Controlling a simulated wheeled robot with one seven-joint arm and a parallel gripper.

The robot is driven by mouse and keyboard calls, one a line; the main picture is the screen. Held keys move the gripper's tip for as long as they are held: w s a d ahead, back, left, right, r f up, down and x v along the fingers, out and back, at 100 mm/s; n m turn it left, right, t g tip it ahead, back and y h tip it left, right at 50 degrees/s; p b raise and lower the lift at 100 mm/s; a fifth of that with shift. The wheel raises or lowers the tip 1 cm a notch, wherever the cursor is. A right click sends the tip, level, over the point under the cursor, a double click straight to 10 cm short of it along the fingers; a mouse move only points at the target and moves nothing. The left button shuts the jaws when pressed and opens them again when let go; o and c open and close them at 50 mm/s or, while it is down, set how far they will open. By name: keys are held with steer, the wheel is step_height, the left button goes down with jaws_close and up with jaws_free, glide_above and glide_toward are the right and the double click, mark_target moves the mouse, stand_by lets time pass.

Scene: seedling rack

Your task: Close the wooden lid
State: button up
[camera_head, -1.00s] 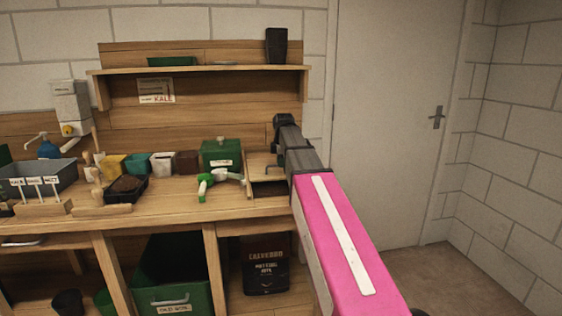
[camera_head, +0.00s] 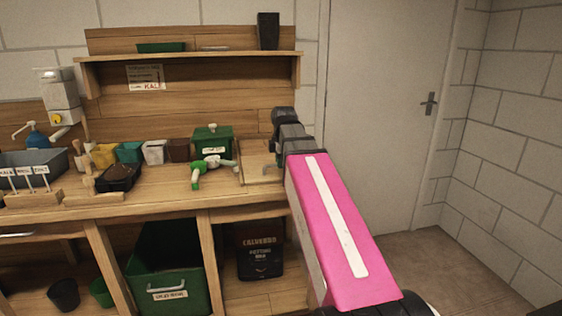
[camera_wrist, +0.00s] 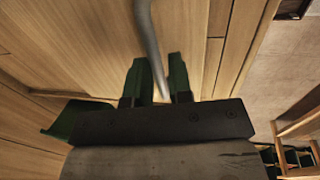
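The wooden lid (camera_head: 258,158) is a light wooden panel at the right end of the bench in the head view, with a small grey handle (camera_head: 267,169). How far it stands open is hard to judge. My gripper's fingertips are hidden in the head view behind my pink arm and dark wrist. In the wrist view, the two dark green fingers of my gripper (camera_wrist: 160,78) are a little apart, pointing at a wooden surface. A grey curved bar (camera_wrist: 150,38), apparently the handle, runs down between them. Whether the fingers press on it cannot be told.
Small pots and a grey tray (camera_head: 50,163) line the bench. A shelf (camera_head: 190,56) runs above. The door (camera_head: 380,120) and free floor are to the right.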

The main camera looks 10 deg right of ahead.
steer(key=shift+o, duration=1.2)
steer(key=shift+s, duration=0.1)
steer(key=shift+r, duration=0.1)
step_height(320, 180, up, 10)
steer(key=s, duration=0.2)
steer(key=shift+r, duration=0.2)
steer(key=shift+s, duration=0.1)
